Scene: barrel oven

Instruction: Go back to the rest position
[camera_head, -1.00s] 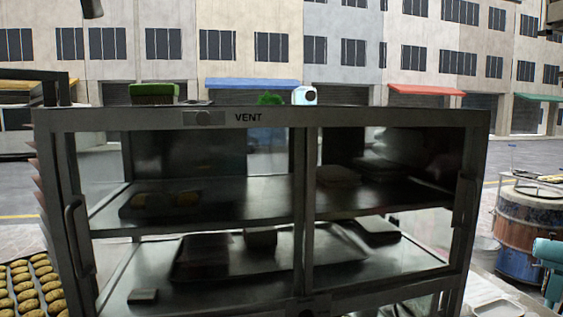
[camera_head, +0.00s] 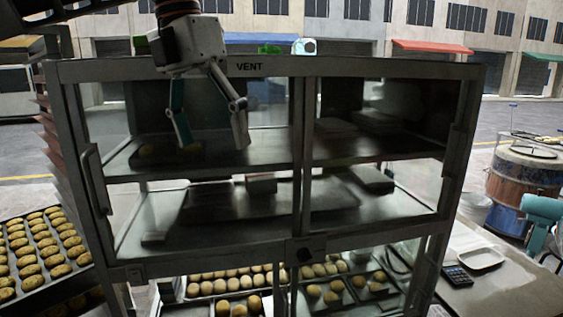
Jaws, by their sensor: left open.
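My left gripper (camera_head: 212,146) hangs fingers-down in front of the upper left part of the glass cabinet (camera_head: 390,69) marked VENT. Its two fingers are spread apart with nothing between them. It covers part of the cabinet's top frame and left pane. A teal part at the right edge (camera_head: 541,212) looks like my right arm; the right gripper itself is not in view.
A tray of bread rolls (camera_head: 78,265) lies at the lower left. More trays of rolls (camera_head: 233,284) show low in the cabinet. A blue and brown barrel (camera_head: 524,178) stands at right. A calculator (camera_head: 457,276) and white tray (camera_head: 480,258) lie on the right counter.

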